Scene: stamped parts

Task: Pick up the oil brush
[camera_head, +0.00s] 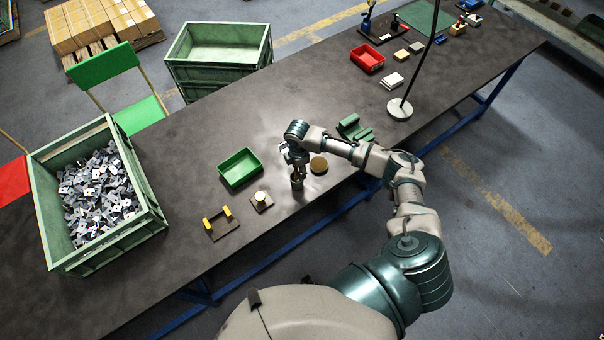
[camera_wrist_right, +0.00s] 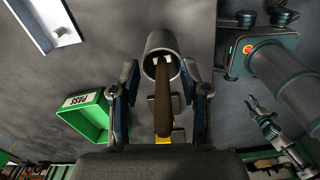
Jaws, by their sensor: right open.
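The oil brush (camera_wrist_right: 162,100) shows in the right wrist view as a brown handle standing out of a round metal pot (camera_wrist_right: 152,45). Its bristle end is hidden in the pot. In the head view the pot (camera_head: 297,184) stands near the table's front edge, below my right gripper (camera_head: 294,160). In the right wrist view my right gripper (camera_wrist_right: 160,88) is open, with one finger on each side of the handle and visible gaps between.
A green bin (camera_head: 240,168), a small plate with a white knob (camera_head: 261,201) and a yellow-pegged fixture (camera_head: 217,223) lie left of the pot. A brown disc (camera_head: 319,165) and green blocks (camera_head: 352,128) lie right. A large crate of metal parts (camera_head: 155,207) stands far left.

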